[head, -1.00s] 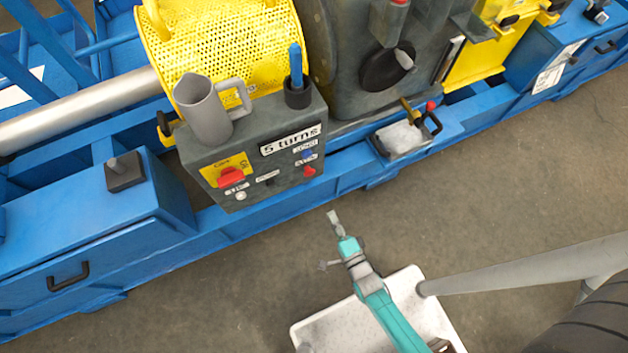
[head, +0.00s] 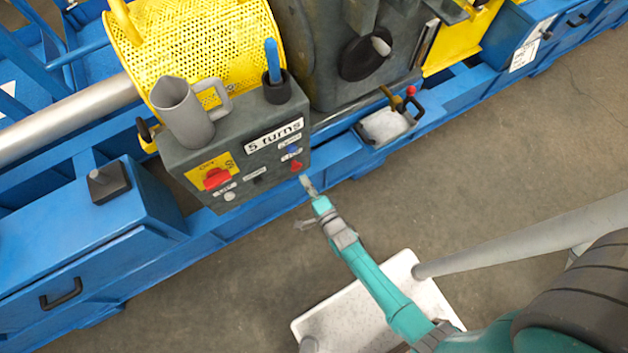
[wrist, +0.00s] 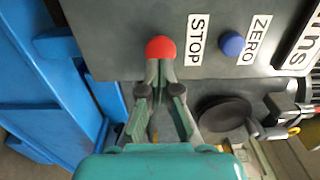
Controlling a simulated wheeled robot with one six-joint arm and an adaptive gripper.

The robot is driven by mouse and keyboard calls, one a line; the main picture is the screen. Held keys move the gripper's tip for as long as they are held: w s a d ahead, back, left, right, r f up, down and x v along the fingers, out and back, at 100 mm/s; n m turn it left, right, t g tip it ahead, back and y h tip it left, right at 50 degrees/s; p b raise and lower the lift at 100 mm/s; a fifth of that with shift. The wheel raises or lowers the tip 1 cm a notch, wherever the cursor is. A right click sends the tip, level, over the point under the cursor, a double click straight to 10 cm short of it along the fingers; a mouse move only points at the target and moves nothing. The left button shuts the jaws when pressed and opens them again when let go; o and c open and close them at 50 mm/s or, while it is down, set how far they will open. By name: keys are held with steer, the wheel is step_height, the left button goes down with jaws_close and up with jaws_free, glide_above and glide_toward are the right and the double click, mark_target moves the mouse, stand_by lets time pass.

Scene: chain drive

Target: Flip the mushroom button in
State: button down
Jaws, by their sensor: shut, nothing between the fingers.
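The red mushroom button (wrist: 160,48) sits on the grey control box, beside the STOP label (wrist: 197,38). In the head view the red button (head: 296,166) is at the lower right of the box face. My gripper (wrist: 160,68) is shut and empty, with its fingertips just below the button in the wrist view. In the head view my gripper (head: 305,181) is close to the button. I cannot tell whether the tips touch it. Whether the button is in or out does not show clearly.
A blue ZERO button (wrist: 232,44) is beside the red one. The control box (head: 240,150) also has a red rotary switch (head: 216,178), and carries a grey jug (head: 184,112) and a dark cup (head: 276,90).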

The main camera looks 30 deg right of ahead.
mark_target(296, 167)
steer(key=shift+w, duration=1.4)
